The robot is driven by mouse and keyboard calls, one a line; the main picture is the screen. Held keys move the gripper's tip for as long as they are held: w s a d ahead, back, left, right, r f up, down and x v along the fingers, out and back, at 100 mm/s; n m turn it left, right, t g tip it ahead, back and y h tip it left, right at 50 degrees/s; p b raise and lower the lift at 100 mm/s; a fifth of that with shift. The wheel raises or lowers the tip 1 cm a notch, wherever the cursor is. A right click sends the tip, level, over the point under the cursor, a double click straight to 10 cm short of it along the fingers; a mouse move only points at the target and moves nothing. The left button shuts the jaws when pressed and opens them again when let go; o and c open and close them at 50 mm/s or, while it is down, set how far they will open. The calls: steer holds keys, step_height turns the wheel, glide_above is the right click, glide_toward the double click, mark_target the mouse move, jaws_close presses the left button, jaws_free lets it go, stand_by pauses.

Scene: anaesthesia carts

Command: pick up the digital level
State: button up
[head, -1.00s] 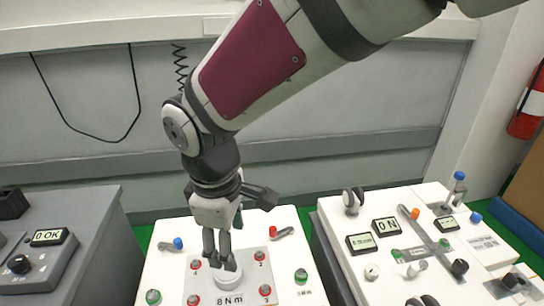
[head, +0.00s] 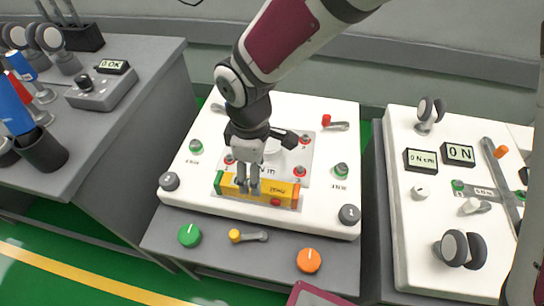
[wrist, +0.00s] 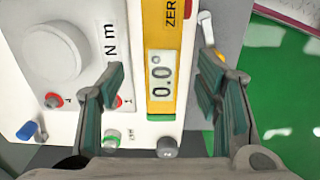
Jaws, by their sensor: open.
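The digital level (head: 272,187) is a yellow bar with a green end and an orange end. It lies along the front of the middle cart's white top (head: 330,218). In the wrist view the level (wrist: 160,107) shows a display reading 0.0 and the word ZERO. My gripper (head: 248,186) points down over the level in the head view and hides part of it. In the wrist view my gripper (wrist: 162,70) is open, with one finger on each side of the level and visible gaps to it. I cannot tell how high the fingertips are above the white top.
A white round knob (wrist: 62,50) and red buttons stand beside the level. A grey knob (head: 349,214) stands at the front right corner. Below the front edge are a green knob (head: 189,235), a yellow lever (head: 236,236) and an orange knob (head: 309,260).

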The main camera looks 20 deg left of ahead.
step_height(320, 180, down, 6)
steer(key=b, duration=0.2)
steer(key=shift+s+d+r+b, duration=0.1)
steer(key=shift+d+r+b, duration=0.05)
steer(key=shift+b, duration=0.15)
jaws_close()
